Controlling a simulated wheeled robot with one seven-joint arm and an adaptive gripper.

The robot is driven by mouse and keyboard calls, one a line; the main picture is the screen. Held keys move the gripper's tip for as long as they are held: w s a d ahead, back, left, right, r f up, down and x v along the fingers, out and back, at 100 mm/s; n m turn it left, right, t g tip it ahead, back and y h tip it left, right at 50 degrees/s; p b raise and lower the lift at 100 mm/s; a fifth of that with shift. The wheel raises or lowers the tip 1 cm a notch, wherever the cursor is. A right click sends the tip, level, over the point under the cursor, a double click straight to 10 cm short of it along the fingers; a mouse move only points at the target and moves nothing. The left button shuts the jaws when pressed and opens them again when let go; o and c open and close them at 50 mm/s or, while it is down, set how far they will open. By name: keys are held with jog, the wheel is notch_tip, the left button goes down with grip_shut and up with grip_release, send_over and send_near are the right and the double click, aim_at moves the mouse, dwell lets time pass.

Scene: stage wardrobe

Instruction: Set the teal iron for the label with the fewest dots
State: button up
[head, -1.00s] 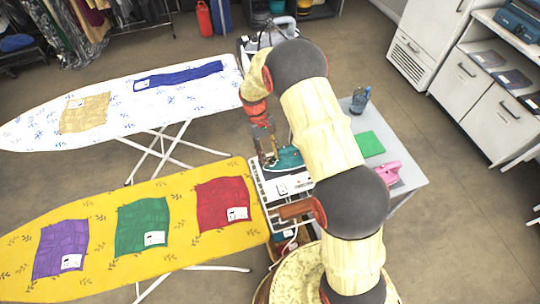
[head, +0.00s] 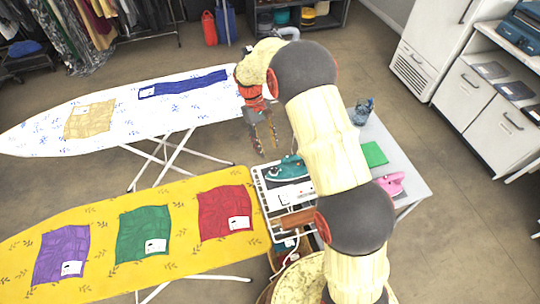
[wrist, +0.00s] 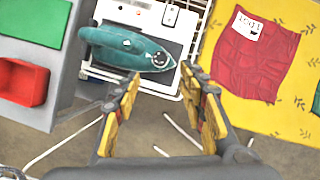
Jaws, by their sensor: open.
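The teal iron (head: 291,168) rests on the white stand (head: 284,196) beside the yellow ironing board; it also shows in the wrist view (wrist: 130,48), with a dial on its upper side. My gripper (head: 265,150) is open and empty, above the floor just behind the stand, apart from the iron; its fingers (wrist: 163,98) show in the wrist view. Labelled cloths lie on the boards: red (head: 225,212), green (head: 143,234), purple (head: 62,255), tan (head: 90,119) and blue (head: 183,83). The label dots are too small to count.
The yellow board (head: 110,285) and white board (head: 40,130) stand left. A grey table (head: 405,160) at right holds a green pad (head: 374,153), a pink object (head: 391,183) and a blue object (head: 362,110). A red box (wrist: 22,82) shows in the wrist view.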

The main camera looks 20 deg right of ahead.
jog(key=shift+v, duration=1.15)
